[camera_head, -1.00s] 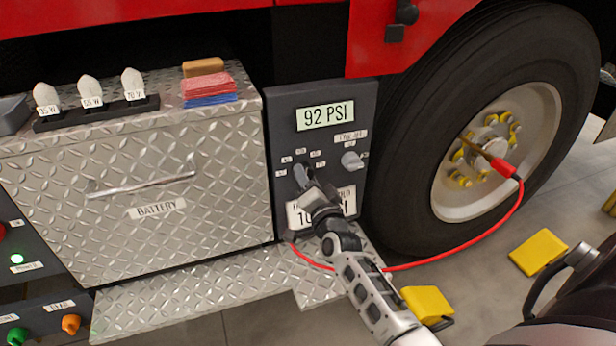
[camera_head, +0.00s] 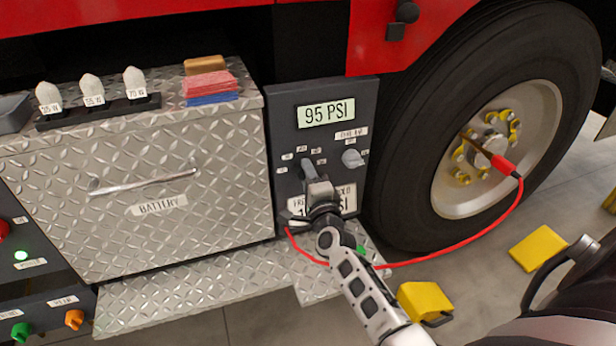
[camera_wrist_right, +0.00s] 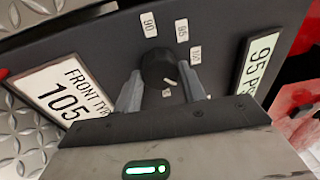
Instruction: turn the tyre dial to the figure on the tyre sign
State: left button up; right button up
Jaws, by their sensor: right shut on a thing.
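The dark tyre dial (camera_head: 308,167) is on the grey panel, with small labels around it. In the right wrist view the dial (camera_wrist_right: 158,68) sits between my two fingers, near labels such as 90 and 95. My right gripper (camera_head: 314,180) is shut on it, coming from below. The display (camera_head: 326,113) above reads 95 PSI. The tyre sign (camera_head: 349,199) is below the dial, partly hidden by my gripper in the head view; in the right wrist view the sign (camera_wrist_right: 62,95) reads FRONT TYRE, cut off, and 105. My left gripper is out of view.
A second, light grey knob (camera_head: 352,158) is right of the dial. A red hose (camera_head: 450,257) runs from below the panel to the wheel (camera_head: 490,150). The metal battery box (camera_head: 150,190) is on the left. Yellow chocks (camera_head: 424,300) lie on the floor.

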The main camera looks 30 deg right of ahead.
dwell(0.4)
jog(key=o, duration=1)
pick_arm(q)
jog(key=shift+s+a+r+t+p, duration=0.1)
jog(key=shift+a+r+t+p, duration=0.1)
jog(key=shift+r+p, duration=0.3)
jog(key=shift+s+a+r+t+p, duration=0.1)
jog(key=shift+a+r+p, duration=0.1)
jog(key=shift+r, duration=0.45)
pick_arm(e)
jog(key=v, duration=1.6)
jog(key=shift+a, duration=0.1)
jog(key=shift+w, duration=0.1)
